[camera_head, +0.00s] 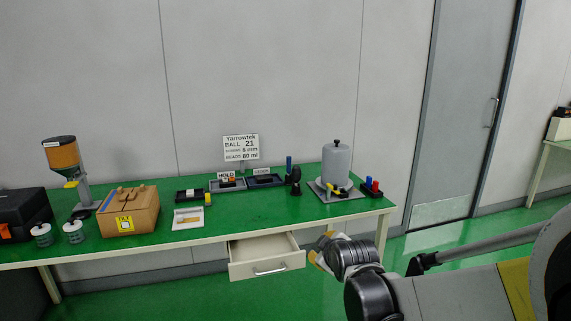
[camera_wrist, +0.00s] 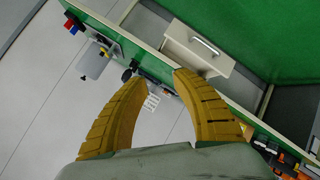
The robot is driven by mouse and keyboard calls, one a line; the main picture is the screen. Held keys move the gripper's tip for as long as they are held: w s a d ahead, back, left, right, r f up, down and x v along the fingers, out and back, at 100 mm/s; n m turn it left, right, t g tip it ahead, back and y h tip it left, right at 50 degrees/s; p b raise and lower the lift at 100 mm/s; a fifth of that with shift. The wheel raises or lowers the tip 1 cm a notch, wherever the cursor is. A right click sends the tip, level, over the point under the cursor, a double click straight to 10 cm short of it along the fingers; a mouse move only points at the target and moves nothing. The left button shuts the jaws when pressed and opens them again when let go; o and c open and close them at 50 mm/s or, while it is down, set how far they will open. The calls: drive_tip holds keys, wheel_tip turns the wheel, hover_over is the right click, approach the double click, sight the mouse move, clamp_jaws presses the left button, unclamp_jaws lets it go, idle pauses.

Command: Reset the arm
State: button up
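My gripper (camera_wrist: 160,92) shows in the wrist view as two yellow curved fingers spread well apart, with nothing between them. In the head view my gripper (camera_head: 322,250) is at the end of my arm, in front of the bench and just right of the open drawer (camera_head: 266,262); it is partly hidden behind my wrist. The drawer also shows in the wrist view (camera_wrist: 197,52), beyond the fingers. My arm reaches in from the lower right.
The green bench (camera_head: 260,209) holds a grey cylinder (camera_head: 337,165), a cardboard box (camera_head: 128,212), a dispenser (camera_head: 62,155), a sign (camera_head: 241,147) and small trays. The open drawer juts from the bench front. A grey door (camera_head: 460,110) stands at right. Green floor is clear below.

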drive_tip(key=s+d+m+g, duration=0.2)
drive_tip(key=s+d+m, duration=0.2)
drive_tip(key=s, duration=1.1)
drive_tip(key=s+d+r+m+g+h, duration=0.1)
drive_tip(key=s+d+m, duration=0.4)
drive_tip(key=s, duration=1.1)
drive_tip(key=shift+d+m+g+h, duration=0.15)
drive_tip(key=shift+m+g+h, duration=0.15)
drive_tip(key=shift+m+g, duration=0.55)
